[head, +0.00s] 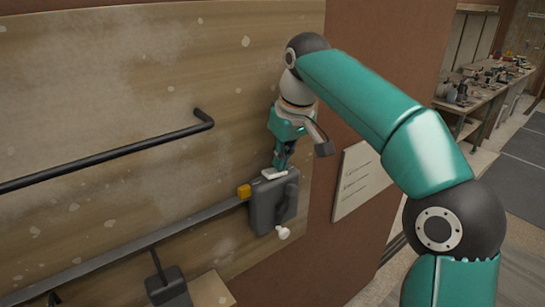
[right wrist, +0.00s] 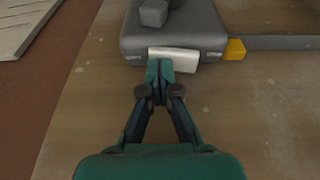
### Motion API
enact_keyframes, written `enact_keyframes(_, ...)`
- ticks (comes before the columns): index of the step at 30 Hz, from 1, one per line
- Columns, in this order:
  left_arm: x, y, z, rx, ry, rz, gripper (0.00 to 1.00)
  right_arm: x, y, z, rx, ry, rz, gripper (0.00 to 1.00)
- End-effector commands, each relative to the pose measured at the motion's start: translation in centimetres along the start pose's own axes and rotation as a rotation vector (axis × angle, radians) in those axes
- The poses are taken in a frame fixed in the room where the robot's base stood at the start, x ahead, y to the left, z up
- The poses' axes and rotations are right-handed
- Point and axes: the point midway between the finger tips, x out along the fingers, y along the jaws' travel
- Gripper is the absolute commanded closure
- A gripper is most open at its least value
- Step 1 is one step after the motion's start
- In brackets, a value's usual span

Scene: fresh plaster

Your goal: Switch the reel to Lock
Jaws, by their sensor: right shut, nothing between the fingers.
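The reel (head: 262,207) is a dark grey box on the plaster-marked wooden board, with a yellow tab (head: 243,191) on its left, a white knob (head: 283,233) at its lower end and a pale switch piece (head: 272,174) along its upper edge. My right gripper (head: 281,166) points down at the pale piece, fingers shut and empty. In the right wrist view, the fingertips (right wrist: 160,66) are at the edge of the pale piece (right wrist: 176,59); whether they press on it I cannot tell. No lock marking is readable. My left gripper is not in view.
A grey strap (head: 150,237) runs left from the reel. A black rail (head: 110,156) stands out from the board above it. A dark box (head: 168,287) is at the lower left. A paper sheet (head: 358,178) hangs to the right. A cluttered bench (head: 484,85) is far off.

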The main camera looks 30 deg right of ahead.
Motion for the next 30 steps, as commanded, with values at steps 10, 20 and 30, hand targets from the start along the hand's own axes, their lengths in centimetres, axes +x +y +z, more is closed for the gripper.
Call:
enact_keyframes(10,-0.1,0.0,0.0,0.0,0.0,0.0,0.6,-0.1,-0.3,0.1,0.0,0.0,0.001,1.0)
enact_keyframes(20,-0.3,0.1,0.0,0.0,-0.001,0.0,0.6,-0.4,-1.5,0.1,0.001,0.0,0.002,1.0)
enact_keyframes(30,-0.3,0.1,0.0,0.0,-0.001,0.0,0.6,-0.4,-1.5,0.1,0.003,0.0,0.003,1.0)
